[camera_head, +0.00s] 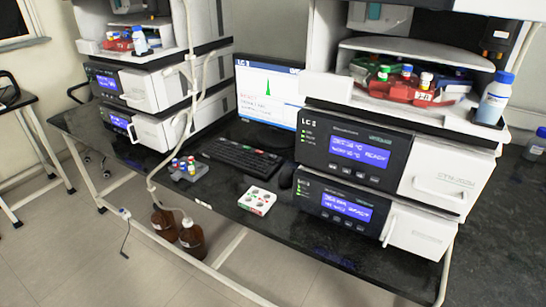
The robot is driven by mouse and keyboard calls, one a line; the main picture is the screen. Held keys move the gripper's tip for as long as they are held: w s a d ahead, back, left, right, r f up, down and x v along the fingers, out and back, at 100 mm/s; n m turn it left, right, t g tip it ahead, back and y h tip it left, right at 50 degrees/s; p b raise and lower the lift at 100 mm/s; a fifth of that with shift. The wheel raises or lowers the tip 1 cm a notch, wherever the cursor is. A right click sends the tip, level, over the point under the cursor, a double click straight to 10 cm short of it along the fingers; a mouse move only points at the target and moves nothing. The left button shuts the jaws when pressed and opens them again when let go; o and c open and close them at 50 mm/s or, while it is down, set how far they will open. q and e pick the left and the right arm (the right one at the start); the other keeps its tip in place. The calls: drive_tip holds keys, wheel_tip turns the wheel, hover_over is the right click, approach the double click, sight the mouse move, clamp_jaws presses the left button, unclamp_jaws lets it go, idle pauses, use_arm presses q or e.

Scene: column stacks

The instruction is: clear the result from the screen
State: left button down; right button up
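The screen (268,95) stands at the back of the dark bench, between two instrument stacks. It shows a white window with a green peak, a line of red text at lower left and more small text that I cannot read. Its right part is hidden behind the right stack. A black keyboard (241,157) lies in front of the screen. A small white control box (257,201) with several round buttons, some coloured, sits near the bench's front edge. A dark rounded object, perhaps a mouse (285,176), lies beside the right stack. Neither of my grippers is in view.
The right stack (441,187) and left stack (149,90) flank the screen. A vial rack (187,170) sits left of the control box. A white tube runs down the left side. Brown bottles (191,238) stand below the bench. A blue-capped bottle (494,102) stands at right.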

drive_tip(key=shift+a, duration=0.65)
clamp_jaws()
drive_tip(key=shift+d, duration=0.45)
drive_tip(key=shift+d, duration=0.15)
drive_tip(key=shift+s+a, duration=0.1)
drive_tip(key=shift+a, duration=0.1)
